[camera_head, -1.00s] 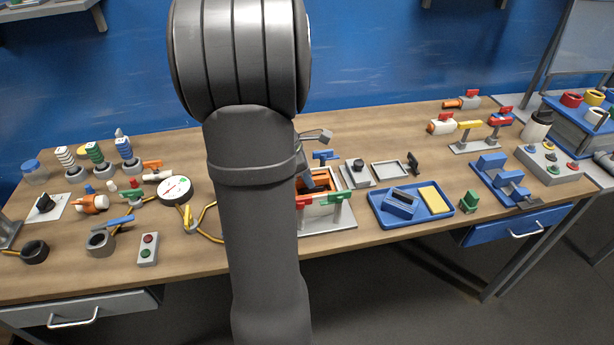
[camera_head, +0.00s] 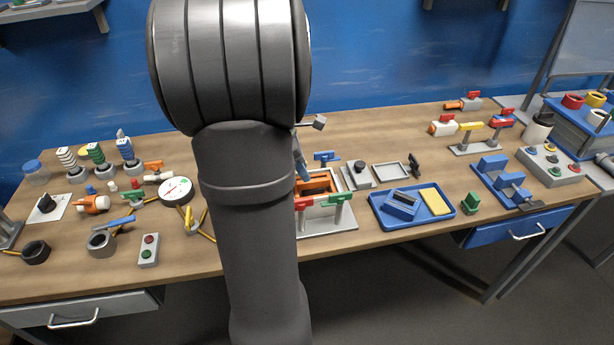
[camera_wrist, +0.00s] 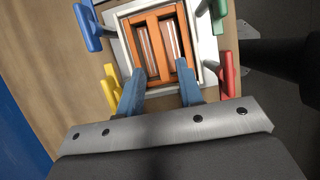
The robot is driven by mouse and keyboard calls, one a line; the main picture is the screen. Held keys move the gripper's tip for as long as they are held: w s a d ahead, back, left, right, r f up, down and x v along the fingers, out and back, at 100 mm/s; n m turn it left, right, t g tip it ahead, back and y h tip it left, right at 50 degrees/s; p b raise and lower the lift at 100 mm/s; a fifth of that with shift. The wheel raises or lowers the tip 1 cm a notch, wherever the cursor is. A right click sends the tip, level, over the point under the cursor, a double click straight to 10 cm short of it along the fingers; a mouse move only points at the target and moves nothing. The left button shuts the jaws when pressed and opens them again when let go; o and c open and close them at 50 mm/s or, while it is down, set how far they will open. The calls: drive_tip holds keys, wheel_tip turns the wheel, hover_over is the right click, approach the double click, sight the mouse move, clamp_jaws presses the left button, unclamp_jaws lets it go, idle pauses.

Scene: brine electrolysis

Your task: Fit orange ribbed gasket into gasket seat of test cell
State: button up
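The orange ribbed gasket (camera_wrist: 158,45), a frame with a middle bar, lies within the pale square seat of the test cell (camera_wrist: 111,15). It appears level there; whether it is fully down cannot be told. In the head view the gasket (camera_head: 322,181) shows partly behind my arm, on the test cell (camera_head: 335,225). My gripper (camera_wrist: 161,72) has its two blue fingers spread apart over the gasket's near edge, with nothing seen clamped between them. In the head view one finger (camera_head: 301,164) shows above the cell's left side.
Blue (camera_wrist: 86,28), yellow (camera_wrist: 111,86), green (camera_wrist: 218,22) and red (camera_wrist: 227,73) levers stand around the cell, close to my fingers. A blue tray (camera_head: 412,220) with a blue block and yellow pad sits right of it. A round gauge (camera_head: 175,190) stands left.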

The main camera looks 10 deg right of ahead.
drive_tip(key=v, duration=0.7)
drive_tip(key=shift+r, duration=0.2)
drive_tip(key=shift+a, duration=0.15)
drive_tip(key=x, duration=1.2)
drive_tip(key=shift+f, duration=0.15)
wheel_tip(320, 180, up, 2)
drive_tip(key=shift+r, duration=1)
